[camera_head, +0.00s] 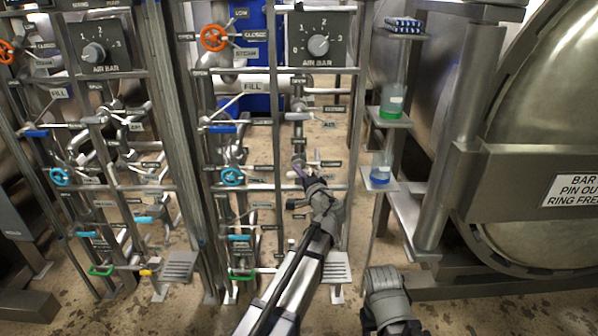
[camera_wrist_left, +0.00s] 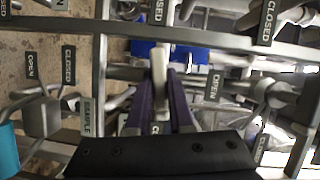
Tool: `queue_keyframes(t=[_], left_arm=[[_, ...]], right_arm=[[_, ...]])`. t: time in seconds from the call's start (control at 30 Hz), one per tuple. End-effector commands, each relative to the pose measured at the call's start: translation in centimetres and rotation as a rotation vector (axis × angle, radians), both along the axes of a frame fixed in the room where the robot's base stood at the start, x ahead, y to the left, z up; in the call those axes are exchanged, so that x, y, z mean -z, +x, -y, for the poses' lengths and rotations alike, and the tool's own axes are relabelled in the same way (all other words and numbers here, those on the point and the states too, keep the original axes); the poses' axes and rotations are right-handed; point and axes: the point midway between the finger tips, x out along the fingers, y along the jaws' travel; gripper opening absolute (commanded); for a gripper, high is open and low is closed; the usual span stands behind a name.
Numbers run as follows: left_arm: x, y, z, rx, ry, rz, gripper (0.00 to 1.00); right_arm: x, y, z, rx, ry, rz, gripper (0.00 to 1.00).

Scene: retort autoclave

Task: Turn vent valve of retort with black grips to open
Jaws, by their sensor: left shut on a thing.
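My left gripper (camera_head: 300,172) reaches into the middle valve panel, at the lower right pipe column. In the left wrist view its two purple fingers (camera_wrist_left: 161,103) are shut on a pale, flat valve lever (camera_wrist_left: 159,72) that stands up between them. OPEN (camera_wrist_left: 214,86) and CLOSED labels (camera_wrist_left: 158,11) are near the lever in that view. In the head view the gripper and wrist hide most of this valve. I cannot read a vent label on it, and no black grips show clearly. Only a grey part of my right arm shows at the bottom; its gripper is out of view.
Orange (camera_head: 214,38) and blue handwheels (camera_head: 231,176) sit on the panel, with an AIR BAR dial (camera_head: 318,46) above. Steel rails (camera_wrist_left: 200,36) run close around my left fingers. Shelves with a green-bottomed beaker (camera_head: 393,101) and a blue-bottomed beaker (camera_head: 380,168) stand to the right.

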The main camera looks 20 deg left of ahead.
Motion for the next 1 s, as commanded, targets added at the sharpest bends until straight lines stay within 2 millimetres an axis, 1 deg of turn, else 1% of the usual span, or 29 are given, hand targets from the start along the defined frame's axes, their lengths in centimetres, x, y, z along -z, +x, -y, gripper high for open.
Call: queue_keyframes(t=[0.03, 0.2, 0.5, 0.7, 1.0], left_arm=[[-0.3, -0.1, 0.0, 0.0, -0.033, 0.008, 0.0], [-0.2, -0.1, 0.0, -0.001, -0.142, 0.04, 0.0], [-0.1, -0.1, 0.0, 0.0, -0.273, 0.078, 0.0], [0.0, -0.1, 0.0, -0.001, -0.308, 0.088, 0.0], [0.1, -0.1, 0.0, 0.0, -0.313, 0.09, 0.0]], right_arm=[[-0.6, 0.0, 0.0, 0.001, -0.001, 0.0, 0.5], [-1.5, 0.0, 0.0, 0.001, 0.001, -0.001, 0.5], [-2.3, 0.0, -0.1, 0.002, 0.003, -0.001, 0.5], [-2.5, 0.0, -0.1, 0.002, 0.004, -0.001, 0.5], [-2.5, 0.0, -0.1, 0.002, 0.004, -0.001, 0.5]])
